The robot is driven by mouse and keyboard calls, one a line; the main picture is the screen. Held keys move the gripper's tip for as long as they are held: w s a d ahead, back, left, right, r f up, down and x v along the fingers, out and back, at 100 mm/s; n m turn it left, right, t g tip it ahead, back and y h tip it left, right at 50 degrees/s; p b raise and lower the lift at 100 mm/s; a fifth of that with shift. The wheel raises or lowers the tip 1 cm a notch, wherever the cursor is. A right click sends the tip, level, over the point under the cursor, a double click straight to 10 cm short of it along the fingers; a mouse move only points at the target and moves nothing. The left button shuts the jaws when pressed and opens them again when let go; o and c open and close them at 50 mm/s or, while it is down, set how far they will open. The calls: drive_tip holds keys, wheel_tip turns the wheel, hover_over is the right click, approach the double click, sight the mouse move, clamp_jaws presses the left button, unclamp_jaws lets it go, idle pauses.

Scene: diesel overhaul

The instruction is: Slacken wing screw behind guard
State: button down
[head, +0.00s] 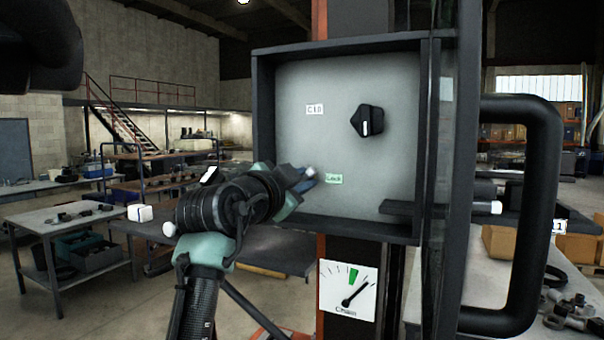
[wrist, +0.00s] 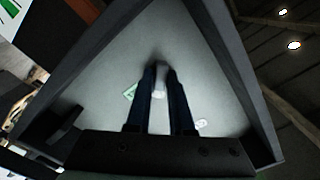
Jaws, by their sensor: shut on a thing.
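The wing screw (wrist: 159,82) shows as a light grey piece between my fingertips in the wrist view, in front of the grey panel (head: 300,140). My gripper (head: 308,177) is shut on it, beside the green "Lock" label (head: 334,179), which also shows in the wrist view (wrist: 130,91). In the head view, my fingers mostly hide the screw, and its turn angle cannot be told. The guard appears to be the dark frame with a see-through pane (head: 440,150) at the right of the box, but I cannot be sure.
Dark walls (head: 263,130) rim the box closely around my gripper. A thick black handle (head: 545,200) stands at right. A "Chain" dial (head: 348,288) hangs below.

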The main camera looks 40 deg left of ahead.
idle(0.3)
drive_tip(key=n+p, duration=0.1)
drive_tip(key=n, duration=0.1)
drive_tip(key=shift+r+n, duration=0.15)
drive_tip(key=shift+n, duration=0.25)
drive_tip(key=shift+n+p, duration=0.45)
drive_tip(key=shift+n, duration=0.75)
drive_tip(key=shift+n+p, duration=0.8)
drive_tip(key=shift+n, duration=0.3)
drive_tip(key=shift+n+p, duration=0.5)
drive_tip(key=shift+n, duration=0.6)
drive_tip(key=shift+s, duration=0.1)
